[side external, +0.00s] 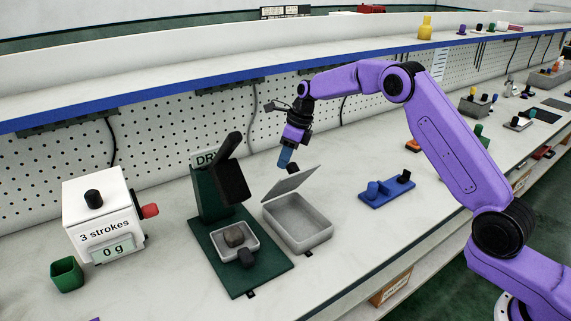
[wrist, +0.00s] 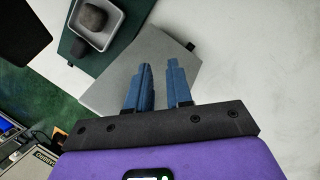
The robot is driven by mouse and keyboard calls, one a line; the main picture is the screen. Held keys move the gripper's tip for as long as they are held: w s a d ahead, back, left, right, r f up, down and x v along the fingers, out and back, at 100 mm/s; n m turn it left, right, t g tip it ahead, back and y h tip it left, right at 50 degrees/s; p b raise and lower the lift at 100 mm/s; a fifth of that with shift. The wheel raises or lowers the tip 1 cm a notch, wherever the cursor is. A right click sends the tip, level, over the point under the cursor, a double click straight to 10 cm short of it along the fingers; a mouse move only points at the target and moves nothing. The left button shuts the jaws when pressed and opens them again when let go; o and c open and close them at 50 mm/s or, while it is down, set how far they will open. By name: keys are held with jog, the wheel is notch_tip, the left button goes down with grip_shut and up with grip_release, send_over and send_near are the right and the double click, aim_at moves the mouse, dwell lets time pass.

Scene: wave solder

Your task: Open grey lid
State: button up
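A grey box (side external: 305,228) stands on the bench with its grey lid (side external: 287,187) tilted up, partly open, so the inside shows. A small black knob (side external: 293,169) is at the lid's outer face. My gripper (side external: 284,160) is just above the lid, its blue fingertips close beside the knob; I cannot tell if they touch it. In the wrist view the two blue fingers of my gripper (wrist: 161,72) are apart with an empty gap, over the grey lid (wrist: 115,75).
A white scale box (side external: 97,222) and green cup (side external: 67,274) stand further left. A blue block fixture (side external: 387,192) is to the right. Bench in front is clear.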

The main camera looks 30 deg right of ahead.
jog(key=o, duration=0.5)
jog(key=shift+o, duration=0.5)
jog(key=shift+a+r, duration=0.1)
jog(key=shift+a, duration=0.05)
jog(key=v, duration=1.7)
jog(key=shift+r, duration=0.25)
